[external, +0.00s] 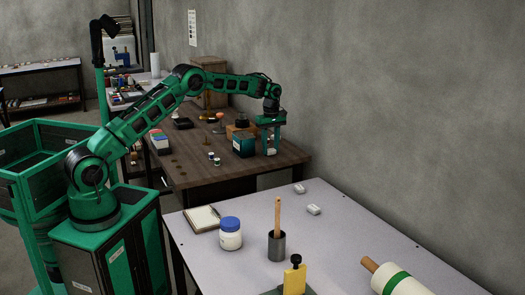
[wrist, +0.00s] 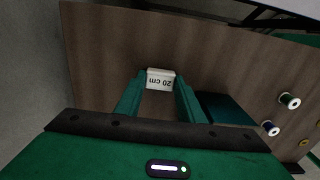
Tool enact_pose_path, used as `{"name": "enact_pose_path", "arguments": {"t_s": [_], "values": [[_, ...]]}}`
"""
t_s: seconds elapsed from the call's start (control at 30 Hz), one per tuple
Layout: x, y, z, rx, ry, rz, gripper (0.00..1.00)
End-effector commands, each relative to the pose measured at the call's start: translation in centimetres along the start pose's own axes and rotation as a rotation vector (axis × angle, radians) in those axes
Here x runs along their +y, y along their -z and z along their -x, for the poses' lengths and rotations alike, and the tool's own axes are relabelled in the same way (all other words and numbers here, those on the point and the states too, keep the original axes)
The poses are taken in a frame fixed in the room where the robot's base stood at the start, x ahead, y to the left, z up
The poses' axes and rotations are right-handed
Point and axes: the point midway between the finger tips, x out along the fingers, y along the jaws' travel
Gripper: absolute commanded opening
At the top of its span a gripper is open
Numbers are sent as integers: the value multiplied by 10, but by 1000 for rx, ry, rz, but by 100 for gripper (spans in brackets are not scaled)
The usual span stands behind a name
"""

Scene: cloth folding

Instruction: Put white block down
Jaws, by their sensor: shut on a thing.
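The white block (wrist: 160,79), marked "20 cm", is between the two green fingertips of my gripper (wrist: 160,84) in the wrist view. My gripper is shut on it. In the external view my gripper (external: 270,143) points down over the far right end of the brown wooden table (external: 190,178). The block is small there and mostly hidden by the fingers. I cannot tell whether its underside touches the tabletop.
A dark teal box (external: 243,145) stands just left of my gripper, and the wrist view shows it beside the right finger (wrist: 222,108). Thread spools (wrist: 289,101) stand farther off. A grey table (external: 340,240) in front holds a jar (external: 230,235) and small white pieces (external: 313,209).

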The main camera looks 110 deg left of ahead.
Motion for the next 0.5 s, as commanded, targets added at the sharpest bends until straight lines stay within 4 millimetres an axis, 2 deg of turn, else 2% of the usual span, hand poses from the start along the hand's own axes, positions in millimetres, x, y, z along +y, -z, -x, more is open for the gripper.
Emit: {"name": "enact_pose_path", "arguments": {"t_s": [0.17,0.2,0.27,0.5], "values": [[0,0,-2,0,1,0,14],[0,0,-3,0,1,0,37],[0,0,-2,0,1,0,52],[0,0,-2,0,1,0,54]]}}
